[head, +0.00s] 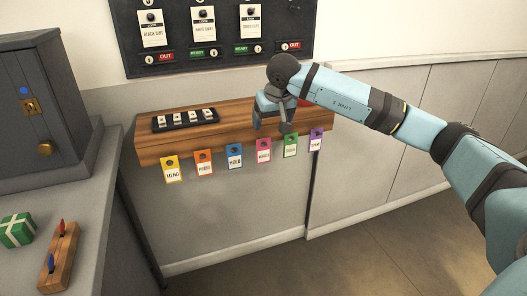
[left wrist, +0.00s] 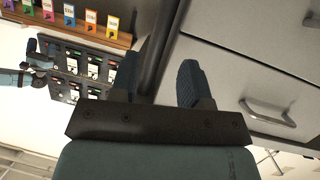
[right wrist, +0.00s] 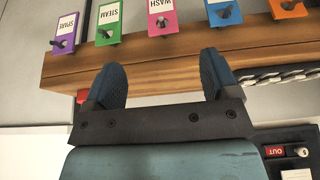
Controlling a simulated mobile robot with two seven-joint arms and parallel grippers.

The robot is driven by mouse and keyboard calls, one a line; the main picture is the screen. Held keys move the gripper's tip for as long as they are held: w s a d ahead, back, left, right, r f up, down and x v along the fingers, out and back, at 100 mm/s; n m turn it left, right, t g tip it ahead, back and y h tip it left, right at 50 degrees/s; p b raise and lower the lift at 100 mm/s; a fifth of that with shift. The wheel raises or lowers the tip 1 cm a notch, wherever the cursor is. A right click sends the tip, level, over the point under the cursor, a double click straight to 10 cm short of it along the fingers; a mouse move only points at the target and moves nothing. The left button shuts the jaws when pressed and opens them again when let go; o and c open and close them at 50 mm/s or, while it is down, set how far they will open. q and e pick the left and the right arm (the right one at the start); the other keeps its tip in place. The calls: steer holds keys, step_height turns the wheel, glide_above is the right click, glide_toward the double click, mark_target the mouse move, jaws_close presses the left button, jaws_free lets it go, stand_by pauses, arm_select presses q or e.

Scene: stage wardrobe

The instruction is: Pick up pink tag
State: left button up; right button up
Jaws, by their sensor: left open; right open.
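The pink tag (head: 264,150), labelled WASH, hangs on a peg on the front of the wooden rail (head: 150,150), between the blue and green tags. It also shows at the top of the right wrist view (right wrist: 163,18) and small in the left wrist view (left wrist: 47,10). My right gripper (head: 286,130) is open and empty over the rail, just above the tag row. In the right wrist view its fingertips (right wrist: 165,70) are apart, with the pink tag beyond the gap, not touched. My left gripper (left wrist: 161,75) is open and empty, away from the tags.
Yellow (head: 171,170), orange (head: 204,163), blue (head: 235,157), green (head: 290,146) and purple (head: 316,140) tags hang alongside. A black slotted tray (head: 185,120) lies on the rail. A dark board (head: 180,62) is above. A counter with a grey cabinet (head: 45,110) stands left.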

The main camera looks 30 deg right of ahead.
mark_target(264, 143)
steer(key=b+x, duration=0.1)
steer(key=x, duration=0.7)
steer(key=shift+w+a+f+b, duration=0.1)
steer(key=shift+w+f+b, duration=0.1)
steer(key=shift+f+b, duration=0.15)
steer(key=x, duration=0.1)
steer(key=b+x, duration=0.1)
steer(key=x, duration=0.1)
steer(key=shift+w+f, duration=0.2)
steer(key=shift+w, duration=0.2)
steer(key=shift+w+f, duration=0.15)
steer(key=shift+f, duration=0.15)
arm_select(q)
step_height(264, 143, up, 6)
steer(key=w+d+t+h, duration=0.1)
steer(key=d+t+h, duration=0.1)
steer(key=shift+d+t, duration=0.3)
steer(key=shift+t, duration=0.1)
arm_select(e)
steer(key=c, duration=1)
